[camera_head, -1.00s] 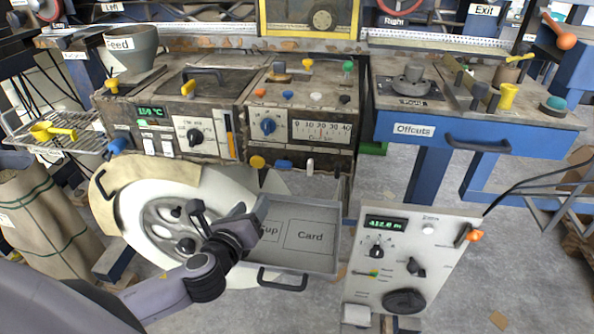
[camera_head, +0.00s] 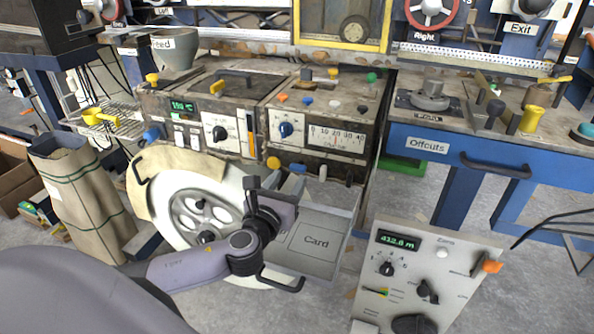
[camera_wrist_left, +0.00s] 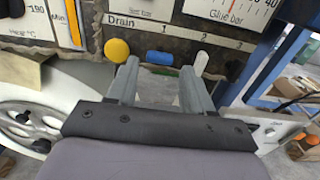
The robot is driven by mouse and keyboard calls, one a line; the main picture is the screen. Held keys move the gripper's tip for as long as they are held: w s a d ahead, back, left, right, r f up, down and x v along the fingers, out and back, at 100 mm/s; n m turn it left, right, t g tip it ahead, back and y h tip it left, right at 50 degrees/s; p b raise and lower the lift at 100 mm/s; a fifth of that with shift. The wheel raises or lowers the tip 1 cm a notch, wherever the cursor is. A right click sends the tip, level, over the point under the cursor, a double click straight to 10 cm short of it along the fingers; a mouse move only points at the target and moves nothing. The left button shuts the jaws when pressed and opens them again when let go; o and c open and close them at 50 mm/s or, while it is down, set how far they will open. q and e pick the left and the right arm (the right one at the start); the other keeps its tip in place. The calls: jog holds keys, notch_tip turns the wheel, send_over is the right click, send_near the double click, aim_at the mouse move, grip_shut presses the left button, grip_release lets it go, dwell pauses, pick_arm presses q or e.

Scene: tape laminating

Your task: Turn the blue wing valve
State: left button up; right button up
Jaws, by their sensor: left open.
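The blue wing valve (camera_head: 297,168) sits on the machine's lower front, between a yellow valve (camera_head: 273,162) and a white valve (camera_head: 322,172). In the left wrist view the blue valve (camera_wrist_left: 159,57) lies under the "Drain" label, its wing roughly level. My left gripper (camera_head: 274,188) is open and empty, just below and in front of the valve row. In the left wrist view its fingertips (camera_wrist_left: 160,68) frame the blue valve, one to each side. Whether the fingers reach it in depth I cannot tell. My right gripper is not in view.
A grey tray (camera_head: 345,222) marked "Card" juts out below the valves. A large white wheel (camera_head: 170,180) stands at left. A control box (camera_head: 440,265) stands at lower right. Another blue knob (camera_head: 151,135) is on the machine's left side.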

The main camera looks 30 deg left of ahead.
aim_at(296, 169)
pick_arm(q)
jog(key=shift+x, duration=2.5)
jog(key=c, duration=0.8)
